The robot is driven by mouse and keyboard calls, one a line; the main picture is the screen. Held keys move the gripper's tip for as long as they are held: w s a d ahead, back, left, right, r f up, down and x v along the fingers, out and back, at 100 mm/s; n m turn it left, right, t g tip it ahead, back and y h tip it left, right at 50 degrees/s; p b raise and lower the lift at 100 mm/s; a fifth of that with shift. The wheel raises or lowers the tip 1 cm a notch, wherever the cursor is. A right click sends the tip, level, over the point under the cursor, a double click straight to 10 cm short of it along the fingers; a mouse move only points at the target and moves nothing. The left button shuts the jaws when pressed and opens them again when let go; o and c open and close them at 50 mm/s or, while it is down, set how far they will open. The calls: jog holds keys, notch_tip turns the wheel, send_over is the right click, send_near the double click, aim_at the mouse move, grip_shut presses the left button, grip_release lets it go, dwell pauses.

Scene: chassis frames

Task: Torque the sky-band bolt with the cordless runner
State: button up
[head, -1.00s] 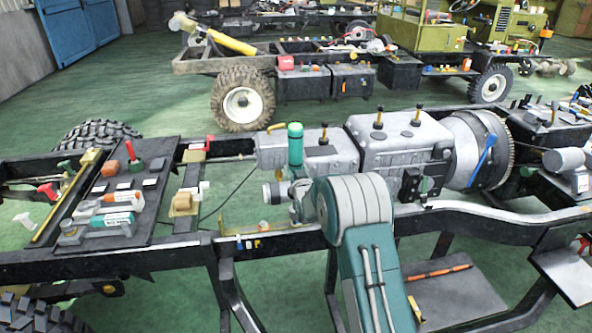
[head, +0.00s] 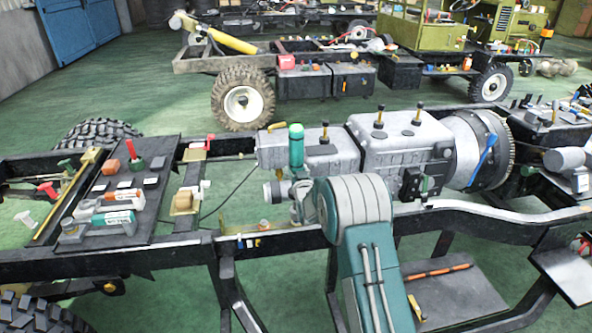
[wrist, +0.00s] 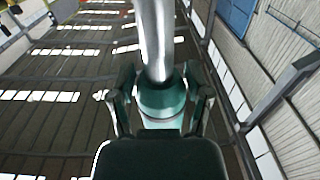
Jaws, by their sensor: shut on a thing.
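In the wrist view my gripper (wrist: 165,92) has its fingers on both sides of a teal body with a silver shaft, which looks like the cordless runner (wrist: 163,103). In the head view a teal upright cylinder (head: 296,146) stands beside my arm's grey elbow, left of the silver gearbox. I cannot tell if it is part of the tool or of my arm. My fingertips are hidden in the head view.
The silver gearbox (head: 400,150) and bell housing fill the middle of the chassis, with a blue handle (head: 482,162) on it. A dark plate (head: 128,180) at left carries several tools and blocks. The near rail (head: 180,250) runs across the front. Another chassis stands behind.

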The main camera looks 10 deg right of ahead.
jog(key=shift+d+f, duration=0.15)
jog(key=shift+f, duration=1.5)
dwell(2.5)
jog(key=shift+r, duration=0.3)
dwell(1.5)
jog(key=shift+r, duration=1.75)
